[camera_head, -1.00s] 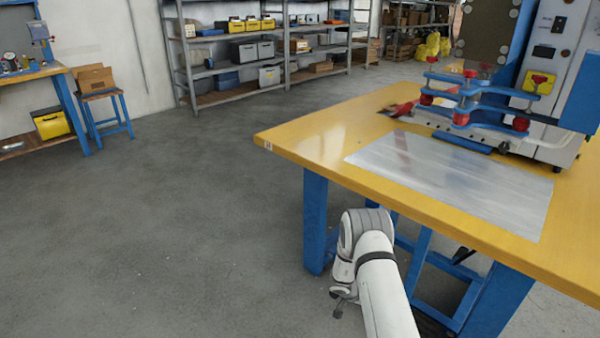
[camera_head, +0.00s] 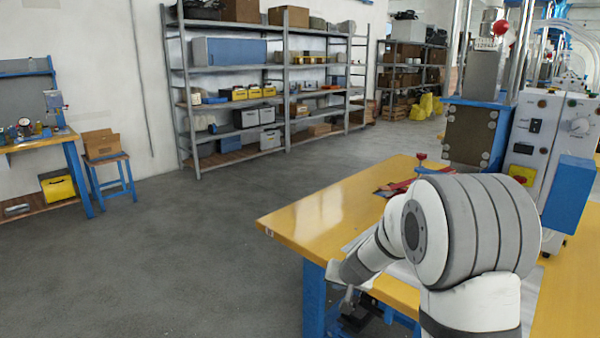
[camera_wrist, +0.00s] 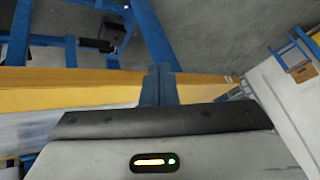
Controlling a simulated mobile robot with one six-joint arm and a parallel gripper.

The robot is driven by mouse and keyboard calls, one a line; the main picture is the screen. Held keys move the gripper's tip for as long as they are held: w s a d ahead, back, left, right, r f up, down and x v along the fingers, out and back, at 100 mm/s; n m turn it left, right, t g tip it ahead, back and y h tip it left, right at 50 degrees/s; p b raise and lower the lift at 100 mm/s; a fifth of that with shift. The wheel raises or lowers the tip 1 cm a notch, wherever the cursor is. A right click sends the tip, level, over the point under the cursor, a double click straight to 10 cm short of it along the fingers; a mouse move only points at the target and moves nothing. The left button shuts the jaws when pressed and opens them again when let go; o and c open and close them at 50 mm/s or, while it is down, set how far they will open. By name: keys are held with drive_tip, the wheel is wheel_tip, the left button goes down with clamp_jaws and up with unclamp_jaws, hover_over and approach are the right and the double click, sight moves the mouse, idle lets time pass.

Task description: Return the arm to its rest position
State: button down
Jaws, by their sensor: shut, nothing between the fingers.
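My white and grey arm rises at the lower right of the head view, bent at a large joint in front of the yellow-topped workbench (camera_head: 310,215). My gripper (camera_head: 347,300) hangs low beside the bench's near edge, partly hidden by my own arm. In the wrist view my gripper's two dark blue fingers (camera_wrist: 159,82) are together, with nothing between them. They overlap the yellow bench edge (camera_wrist: 60,90) in that view; I cannot tell the distance between them.
A welding machine (camera_head: 523,150) stands on the bench behind my arm. A blue bench leg (camera_head: 314,298) is close to my gripper. Grey shelving (camera_head: 290,90) stands along the back wall, and a small stool (camera_head: 107,165) at the left. The grey floor on the left is clear.

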drive_tip(key=s+r+n+p, duration=0.1)
drive_tip(key=s+r+p, duration=0.2)
drive_tip(key=s+r, duration=0.5)
drive_tip(key=s+d+r+g+p, duration=0.1)
drive_tip(key=s+r, duration=0.3)
drive_tip(key=s, duration=0.4)
drive_tip(key=s+d+r+g+h+p, duration=0.1)
drive_tip(key=s+r+p, duration=0.3)
drive_tip(key=s, duration=0.4)
drive_tip(key=s+d+r+n+g+h+p, duration=0.1)
drive_tip(key=s+d+r+g+p, duration=0.1)
drive_tip(key=s+r, duration=0.3)
drive_tip(key=s, duration=0.3)
drive_tip(key=shift+s+d+r+p, duration=0.2)
drive_tip(key=shift+d+r+p, duration=0.15)
